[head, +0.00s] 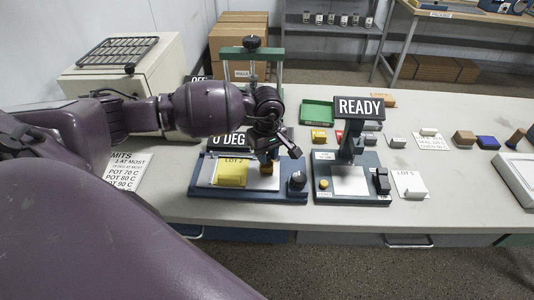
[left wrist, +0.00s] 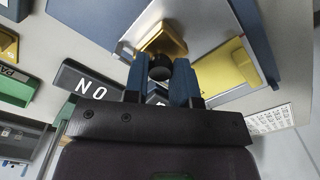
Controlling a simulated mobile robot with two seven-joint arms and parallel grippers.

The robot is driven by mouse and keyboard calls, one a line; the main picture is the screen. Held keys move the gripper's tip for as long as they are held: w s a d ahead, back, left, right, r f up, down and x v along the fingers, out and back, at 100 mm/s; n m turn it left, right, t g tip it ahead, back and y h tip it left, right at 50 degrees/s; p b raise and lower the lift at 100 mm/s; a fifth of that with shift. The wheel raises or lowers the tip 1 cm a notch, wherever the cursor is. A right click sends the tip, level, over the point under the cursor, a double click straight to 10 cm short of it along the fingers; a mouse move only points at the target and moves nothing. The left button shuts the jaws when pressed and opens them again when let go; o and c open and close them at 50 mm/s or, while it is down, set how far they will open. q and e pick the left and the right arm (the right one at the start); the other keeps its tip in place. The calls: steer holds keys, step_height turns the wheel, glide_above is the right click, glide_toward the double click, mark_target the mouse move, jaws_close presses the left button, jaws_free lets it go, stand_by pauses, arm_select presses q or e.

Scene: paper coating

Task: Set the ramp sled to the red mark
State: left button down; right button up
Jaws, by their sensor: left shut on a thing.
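A small yellow piece with a black knob, which I take for the sled, sits on the plate by my left gripper (head: 268,150). In the left wrist view the blue fingers of my left gripper (left wrist: 161,80) are shut on the black knob (left wrist: 160,67) of this yellow piece (left wrist: 162,43). The LOT 2 block also shows there (left wrist: 232,64). I cannot make out a red mark on the device. My right gripper is not in view.
A second device with a READY sign (head: 359,107) stands close on the right. A green tray (head: 317,112) lies behind. Small blocks (head: 464,138) sit farther right.

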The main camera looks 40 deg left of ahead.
arm_select(q)
steer(key=shift+a, duration=0.2)
steer(key=s+a, duration=0.2)
steer(key=a, duration=0.1)
steer(key=s+a, duration=0.1)
steer(key=a, duration=0.1)
steer(key=shift+s+a+b, duration=0.2)
steer(key=shift+b, duration=0.15)
steer(key=shift+s+a, duration=0.35)
steer(key=shift+a, duration=0.15)
steer(key=c, duration=1)
jaws_free()
steer(key=shift+o, duration=0.4)
steer(key=shift+r, duration=0.1)
